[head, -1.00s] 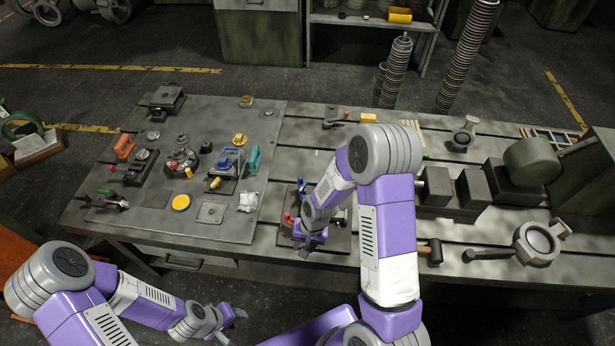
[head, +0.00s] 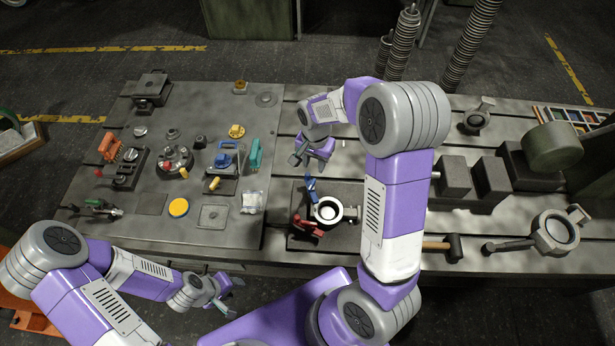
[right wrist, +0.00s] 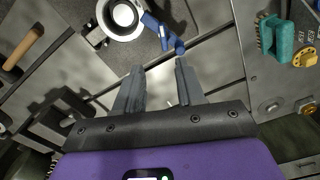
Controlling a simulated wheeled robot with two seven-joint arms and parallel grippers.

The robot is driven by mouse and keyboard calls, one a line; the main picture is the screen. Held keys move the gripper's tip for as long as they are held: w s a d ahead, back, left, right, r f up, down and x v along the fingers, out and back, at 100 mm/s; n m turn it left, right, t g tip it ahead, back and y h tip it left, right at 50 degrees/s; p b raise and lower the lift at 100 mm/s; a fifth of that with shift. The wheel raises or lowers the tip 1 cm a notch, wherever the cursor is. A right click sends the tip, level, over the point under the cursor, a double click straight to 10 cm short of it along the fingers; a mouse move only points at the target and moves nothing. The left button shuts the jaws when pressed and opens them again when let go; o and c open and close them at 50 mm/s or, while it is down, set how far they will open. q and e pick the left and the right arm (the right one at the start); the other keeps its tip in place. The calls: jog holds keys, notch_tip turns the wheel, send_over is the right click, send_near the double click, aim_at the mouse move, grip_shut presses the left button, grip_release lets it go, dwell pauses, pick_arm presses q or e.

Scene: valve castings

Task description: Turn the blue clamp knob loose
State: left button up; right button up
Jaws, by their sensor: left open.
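The blue clamp knob (head: 311,187) stands at the far side of a dark fixture plate (head: 345,240). It also shows in the right wrist view (right wrist: 178,46), just beyond my fingertips. A round grey valve casting with a pale centre (head: 327,211) sits in the fixture, with a red clamp (head: 306,227) at its near left. My right gripper (head: 300,160) is beyond the knob, apart from it. In the right wrist view its fingers (right wrist: 159,66) are open with nothing between them. My left gripper (head: 230,284) is open and empty off the table's near edge.
A hammer (head: 445,246), dark blocks (head: 490,180) and another ring casting (head: 555,231) lie right. The table behind my right gripper is mostly clear.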

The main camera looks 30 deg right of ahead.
jog(key=b, duration=0.3)
send_over(312, 183)
notch_tip(312, 183, down, 4)
jog(key=shift+d+f, duration=0.1)
jog(key=shift+f, duration=0.05)
notch_tip(312, 183, down, 7)
jog(key=shift+f+b, duration=0.1)
jog(key=shift+b, duration=0.75)
jog(key=shift+c, duration=0.4)
grip_shut()
